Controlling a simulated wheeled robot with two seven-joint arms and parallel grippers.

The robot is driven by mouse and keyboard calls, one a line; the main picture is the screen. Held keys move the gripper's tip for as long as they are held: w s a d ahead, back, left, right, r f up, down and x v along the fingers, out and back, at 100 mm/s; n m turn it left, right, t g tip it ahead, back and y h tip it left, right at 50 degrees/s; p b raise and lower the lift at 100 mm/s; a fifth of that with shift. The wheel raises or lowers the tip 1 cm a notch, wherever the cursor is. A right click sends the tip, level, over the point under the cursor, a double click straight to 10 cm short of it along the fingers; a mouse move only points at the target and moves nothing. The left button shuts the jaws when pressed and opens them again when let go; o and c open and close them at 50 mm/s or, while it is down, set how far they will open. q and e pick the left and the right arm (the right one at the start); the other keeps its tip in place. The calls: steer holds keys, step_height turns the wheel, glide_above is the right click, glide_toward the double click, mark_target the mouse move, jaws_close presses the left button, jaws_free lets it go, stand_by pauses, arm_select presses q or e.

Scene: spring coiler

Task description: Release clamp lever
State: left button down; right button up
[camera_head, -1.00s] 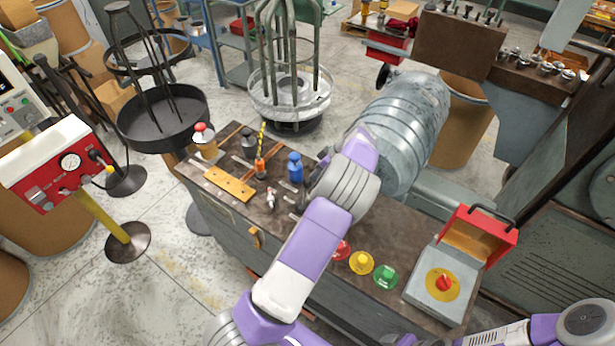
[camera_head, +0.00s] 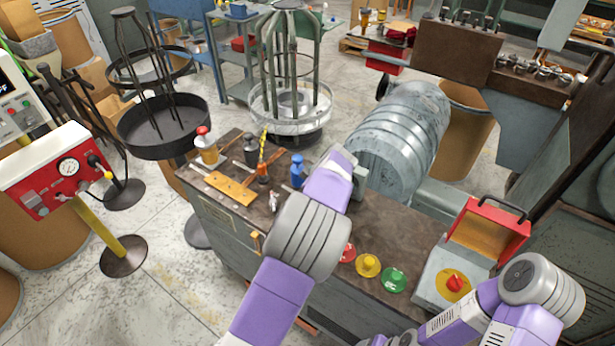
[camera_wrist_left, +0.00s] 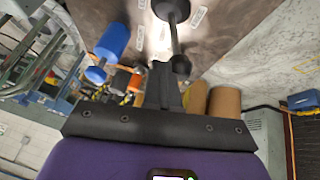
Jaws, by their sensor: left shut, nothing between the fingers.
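A black lever (camera_wrist_left: 176,42) with a round ball knob shows at the top centre of the left wrist view, rising from a dark round base. I take it to be the clamp lever. My left gripper (camera_wrist_left: 164,72) is shut and empty, with its fingertips close beside the ball knob. I cannot tell whether they touch. In the head view my left wrist is over the middle of the bench (camera_head: 410,239) and hides the gripper and the lever. My right arm is at the lower right, with its gripper not visible.
Red, yellow (camera_head: 368,266) and green buttons and a grey box with a red lid (camera_head: 489,229) are on the bench to the right. A large grey ribbed cylinder (camera_head: 399,135) lies behind.

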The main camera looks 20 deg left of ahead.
arm_select(q)
steer(key=shift+s+a+f, duration=0.1)
steer(key=shift+s, duration=0.2)
steer(key=p+v, duration=0.5)
steer(key=v, duration=0.5)
steer(key=shift+p, duration=0.3)
